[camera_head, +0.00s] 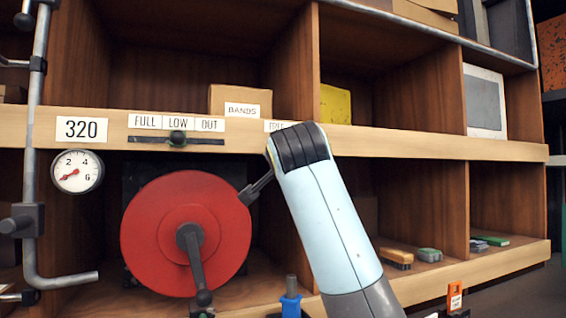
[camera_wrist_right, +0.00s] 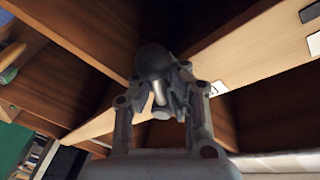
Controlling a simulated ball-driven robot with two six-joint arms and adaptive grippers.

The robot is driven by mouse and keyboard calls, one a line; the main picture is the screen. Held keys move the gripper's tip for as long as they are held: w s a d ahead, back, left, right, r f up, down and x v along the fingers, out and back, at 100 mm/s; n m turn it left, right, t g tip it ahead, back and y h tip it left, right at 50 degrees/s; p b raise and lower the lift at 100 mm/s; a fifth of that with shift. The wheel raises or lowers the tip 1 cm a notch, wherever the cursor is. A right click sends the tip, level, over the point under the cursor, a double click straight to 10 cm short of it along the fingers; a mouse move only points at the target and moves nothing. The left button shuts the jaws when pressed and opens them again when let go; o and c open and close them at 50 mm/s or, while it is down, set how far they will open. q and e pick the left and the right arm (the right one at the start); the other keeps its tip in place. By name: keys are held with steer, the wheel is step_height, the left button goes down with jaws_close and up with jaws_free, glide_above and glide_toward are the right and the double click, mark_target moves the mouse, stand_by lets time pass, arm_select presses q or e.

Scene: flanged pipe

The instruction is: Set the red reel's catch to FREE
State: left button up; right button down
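The red reel (camera_head: 146,240) stands upright in the lower left bay in the head view, with a dark crank at its hub. A dark catch lever (camera_head: 256,189) slants at the reel's upper right rim; my right arm covers its upper end. My right gripper (camera_wrist_right: 164,97) is mostly hidden behind my arm in the head view. In the right wrist view its fingers stand around a light rod and a dark round knob (camera_wrist_right: 153,60). I cannot tell whether they press on it. A label (camera_head: 275,127) above the catch is partly covered. My left gripper is out of view.
A pipe (camera_head: 30,180) runs down the left with a gauge (camera_head: 77,172). A FULL/LOW/OUT slider (camera_head: 177,138) sits on the shelf edge (camera_head: 420,145). A blue-based peg (camera_head: 291,303) stands below the reel. Small blocks (camera_head: 396,257) lie in the lower right bays.

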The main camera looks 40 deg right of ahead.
steer(key=c, duration=2)
jaws_free()
steer(key=shift+f, duration=0.2)
steer(key=o, duration=0.5)
steer(key=shift+s+a+r, duration=0.15)
steer(key=shift+s+r, duration=0.05)
steer(key=shift+s, duration=0.05)
steer(key=shift+c, duration=0.2)
steer(key=shift+o, duration=0.8)
steer(key=shift+w, duration=0.1)
steer(key=v, duration=0.7)
steer(key=shift+s, duration=0.2)
